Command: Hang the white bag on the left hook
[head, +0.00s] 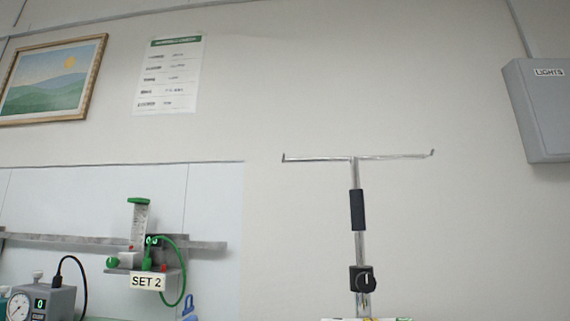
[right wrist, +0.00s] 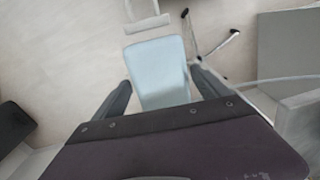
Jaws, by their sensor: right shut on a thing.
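A metal stand (head: 357,240) rises at the right of centre in the head view. Its crossbar ends in a small upturned left hook (head: 284,157) and a right hook (head: 432,153); both are bare. In the right wrist view, the pale, bluish-white bag (right wrist: 158,72) sits between the dark fingers of my right gripper (right wrist: 162,82), which is shut on it. A white frame-like piece shows beyond the bag's far end; I cannot tell whether it belongs to the bag. Neither gripper nor the bag shows in the head view. My left gripper is out of view.
The stand has a dark grip sleeve (head: 357,210) and a black knob (head: 363,279). A rail with a SET 2 device (head: 147,282) is at left, and a grey LIGHTS box (head: 543,110) at right. Thin metal legs with dark ends (right wrist: 212,42) lie beyond the bag.

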